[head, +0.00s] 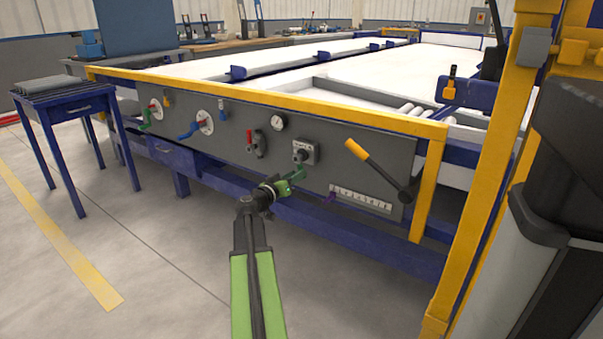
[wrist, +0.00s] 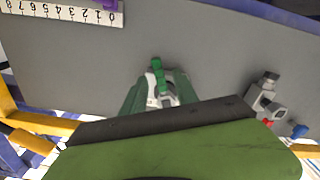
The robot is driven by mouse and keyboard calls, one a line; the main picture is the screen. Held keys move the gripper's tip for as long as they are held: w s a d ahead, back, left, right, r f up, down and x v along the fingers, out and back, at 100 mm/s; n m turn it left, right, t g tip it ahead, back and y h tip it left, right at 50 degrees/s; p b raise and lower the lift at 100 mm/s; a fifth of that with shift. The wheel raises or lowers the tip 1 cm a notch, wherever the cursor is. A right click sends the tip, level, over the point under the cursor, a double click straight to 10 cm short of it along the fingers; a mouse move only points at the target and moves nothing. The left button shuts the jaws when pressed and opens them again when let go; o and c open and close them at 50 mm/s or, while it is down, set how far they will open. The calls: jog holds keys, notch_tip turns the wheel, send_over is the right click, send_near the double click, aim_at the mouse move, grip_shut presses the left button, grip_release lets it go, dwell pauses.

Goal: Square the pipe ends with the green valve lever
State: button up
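My gripper (head: 270,190) is in front of the grey control panel, low and near its middle. In the wrist view its two dark green fingers (wrist: 165,82) stand apart. A bright green lever (wrist: 157,72) shows in the gap between them, with pale parts around its lower end. I cannot tell whether the fingers touch it. In the head view this green lever (head: 298,173) is just beyond the gripper, below a grey knob box (head: 304,152). Another green handle (head: 148,116) is on a valve at the panel's far left. Several white pipes (head: 412,110) lie on the bed behind the panel.
The panel also carries a blue valve handle (head: 190,129), a red-tipped lever (head: 251,142), a gauge (head: 278,122), a yellow-handled lever (head: 357,149) and a white scale (head: 360,197). A yellow post (head: 490,190) stands at right. The floor at front left is clear.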

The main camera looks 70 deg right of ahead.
jog(key=x, duration=0.4)
jog(key=shift+c, duration=0.2)
grip_shut()
dwell(1.2)
